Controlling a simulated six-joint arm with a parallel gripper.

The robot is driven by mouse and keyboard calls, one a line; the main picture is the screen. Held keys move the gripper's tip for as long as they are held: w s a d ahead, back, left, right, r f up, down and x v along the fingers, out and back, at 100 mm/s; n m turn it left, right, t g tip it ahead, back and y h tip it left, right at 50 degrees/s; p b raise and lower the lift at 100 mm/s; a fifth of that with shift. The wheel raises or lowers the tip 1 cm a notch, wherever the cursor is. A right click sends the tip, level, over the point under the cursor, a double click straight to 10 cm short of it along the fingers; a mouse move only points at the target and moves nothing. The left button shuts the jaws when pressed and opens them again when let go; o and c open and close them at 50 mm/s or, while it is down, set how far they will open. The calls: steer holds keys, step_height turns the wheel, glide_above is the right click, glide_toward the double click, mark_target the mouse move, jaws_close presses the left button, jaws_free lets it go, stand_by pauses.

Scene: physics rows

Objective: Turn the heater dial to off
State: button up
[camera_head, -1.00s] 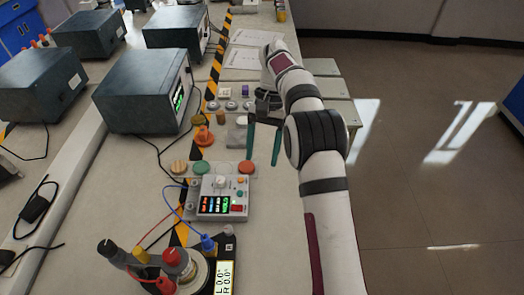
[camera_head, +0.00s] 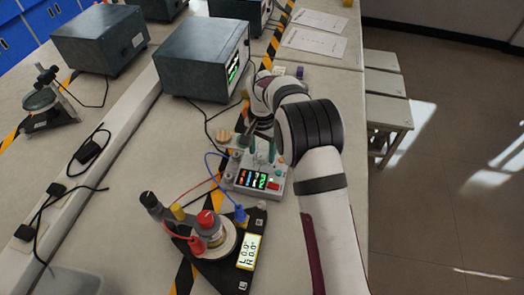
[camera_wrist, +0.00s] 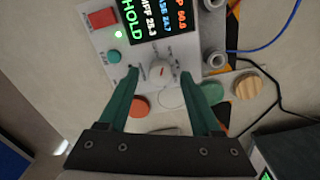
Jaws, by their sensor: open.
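The heater control box (camera_head: 245,178) is a light grey unit with a lit display, a red button and a small teal button. Its heater dial (camera_wrist: 160,71) is a round white knob with a small red-orange mark, below the display (camera_wrist: 168,18) in the wrist view. The display reads HOLD in green, with 50.0 in orange. My gripper (camera_wrist: 159,80) is open, and its two green fingers appear on either side of the dial with gaps. I cannot tell how high the tips are above the box. In the head view my gripper (camera_head: 262,149) is over the box's far side, largely hiding the dial.
A black-based apparatus (camera_head: 215,245) with coloured terminals stands in front, wired to the box by red and blue leads. Orange (camera_wrist: 140,106), white, green and wooden (camera_wrist: 248,88) discs lie beside the box. A large dark instrument (camera_head: 203,60) stands behind. The right table edge is near my arm.

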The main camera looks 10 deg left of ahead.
steer(key=shift+f, duration=0.25)
steer(key=shift+c, duration=0.3)
jaws_close()
steer(key=shift+n, duration=2.9)
